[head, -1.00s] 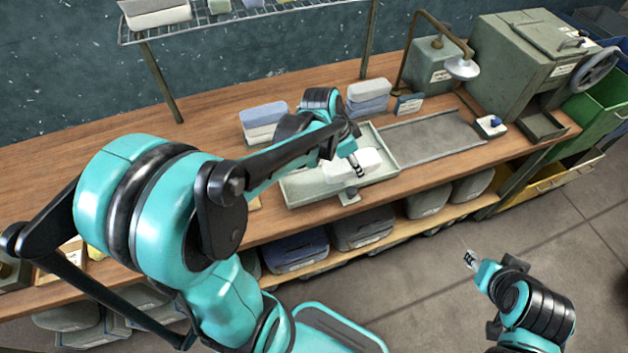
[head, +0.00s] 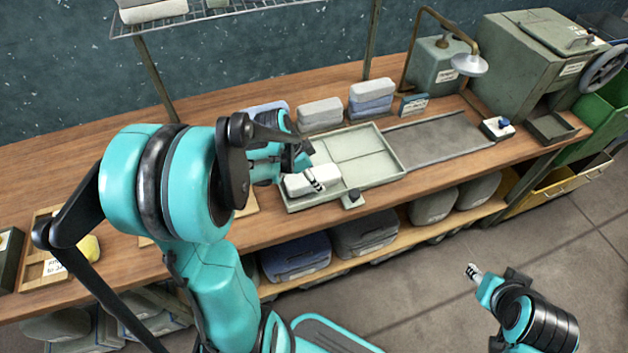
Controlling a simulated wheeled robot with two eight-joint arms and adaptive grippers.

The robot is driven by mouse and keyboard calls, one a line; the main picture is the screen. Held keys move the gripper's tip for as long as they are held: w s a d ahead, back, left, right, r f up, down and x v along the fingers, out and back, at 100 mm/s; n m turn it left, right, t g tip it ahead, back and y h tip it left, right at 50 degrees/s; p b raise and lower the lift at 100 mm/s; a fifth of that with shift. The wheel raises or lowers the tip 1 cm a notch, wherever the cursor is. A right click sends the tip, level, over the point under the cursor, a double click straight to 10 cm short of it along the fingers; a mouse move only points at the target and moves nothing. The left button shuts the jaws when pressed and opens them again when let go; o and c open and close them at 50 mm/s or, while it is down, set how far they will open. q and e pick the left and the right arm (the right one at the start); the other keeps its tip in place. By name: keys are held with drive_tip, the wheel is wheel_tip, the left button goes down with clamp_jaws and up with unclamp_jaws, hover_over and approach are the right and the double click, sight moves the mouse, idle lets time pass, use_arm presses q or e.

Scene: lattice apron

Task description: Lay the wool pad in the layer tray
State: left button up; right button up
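The white wool pad (head: 298,184) is in the left part of the pale green layer tray (head: 372,173). Whether it touches the tray floor or hangs just above it, I cannot tell. The arm hides part of the tray's far left corner. The rest of the tray is empty, with thin dividing lines on its floor. My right gripper (head: 473,271) is away from the bench above the floor, holding nothing I can see; its fingers are too small to read.
Stacked grey and blue pads (head: 320,114) and (head: 371,96) stand behind the tray. A green press (head: 530,62) stands far right. A wooden box (head: 45,250) sits at the left.

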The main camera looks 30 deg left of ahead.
use_arm(q)
drive_tip(key=shift+f, duration=0.45)
drive_tip(key=shift+r, duration=0.1)
drive_tip(key=shift+f, duration=0.2)
drive_tip(key=o, duration=0.8)
drive_tip(key=shift+r, duration=0.1)
